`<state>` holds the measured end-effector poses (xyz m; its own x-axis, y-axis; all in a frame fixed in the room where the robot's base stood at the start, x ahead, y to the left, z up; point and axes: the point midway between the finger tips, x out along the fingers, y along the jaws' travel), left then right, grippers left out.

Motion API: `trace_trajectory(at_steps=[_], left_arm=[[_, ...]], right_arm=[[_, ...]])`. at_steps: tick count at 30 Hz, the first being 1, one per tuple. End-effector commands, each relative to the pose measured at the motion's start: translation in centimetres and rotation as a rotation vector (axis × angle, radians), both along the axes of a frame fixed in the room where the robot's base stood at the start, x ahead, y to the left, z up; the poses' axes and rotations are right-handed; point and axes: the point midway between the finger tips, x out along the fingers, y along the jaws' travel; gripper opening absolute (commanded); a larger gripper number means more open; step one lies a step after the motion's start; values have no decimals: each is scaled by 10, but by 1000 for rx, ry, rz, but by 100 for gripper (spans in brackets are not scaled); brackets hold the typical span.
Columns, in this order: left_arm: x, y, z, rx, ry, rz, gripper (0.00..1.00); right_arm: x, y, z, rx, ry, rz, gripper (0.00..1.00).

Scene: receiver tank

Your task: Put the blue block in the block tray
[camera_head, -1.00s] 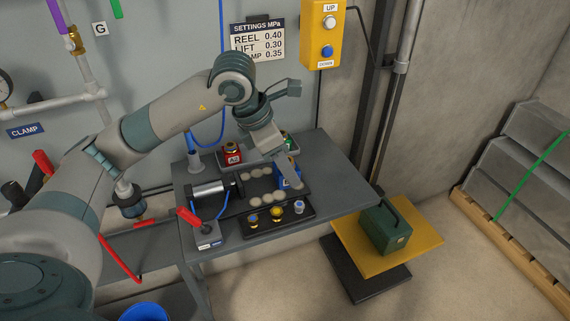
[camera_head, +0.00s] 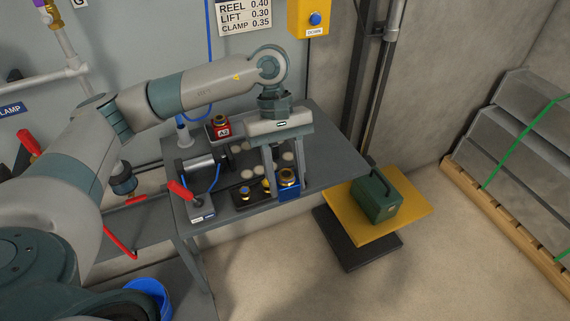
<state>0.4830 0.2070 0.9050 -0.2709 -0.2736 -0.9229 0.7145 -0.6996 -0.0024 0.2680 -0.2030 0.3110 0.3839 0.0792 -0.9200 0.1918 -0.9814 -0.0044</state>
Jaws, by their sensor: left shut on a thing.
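The blue block (camera_head: 289,191), with a brass-coloured round fitting on top, is between the fingers of my left gripper (camera_head: 284,182), which is shut on it. It appears upright near the table's front edge, in front of the right end of the small black rack. I cannot tell how far above the table it is. The red block (camera_head: 220,130) sits at the back of the table, where the block tray is; the tray is mostly hidden behind my left arm and hand. My right gripper is not in view.
The grey table (camera_head: 335,165) is bare on its right side. A black rack (camera_head: 247,197) with small knobs, pale discs (camera_head: 247,174), a silver cylinder (camera_head: 201,166) and a red lever (camera_head: 181,191) crowd its left part. A green case (camera_head: 377,197) stands on a yellow platform (camera_head: 410,213) at right.

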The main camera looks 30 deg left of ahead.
Motion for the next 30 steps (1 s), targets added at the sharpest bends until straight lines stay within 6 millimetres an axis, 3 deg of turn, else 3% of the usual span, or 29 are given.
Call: trace_trajectory(at_steps=[6,12,18,30], left_arm=[[-14,-5,-8,2,-2,-436,8],[-23,-4,-13,0,-3,-707,8],[-26,-4,-15,-1,-3,-796,8],[-26,-3,-15,-2,-4,-797,8]], right_arm=[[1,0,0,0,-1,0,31],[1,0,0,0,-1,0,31],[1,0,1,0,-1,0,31],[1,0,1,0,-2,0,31]])
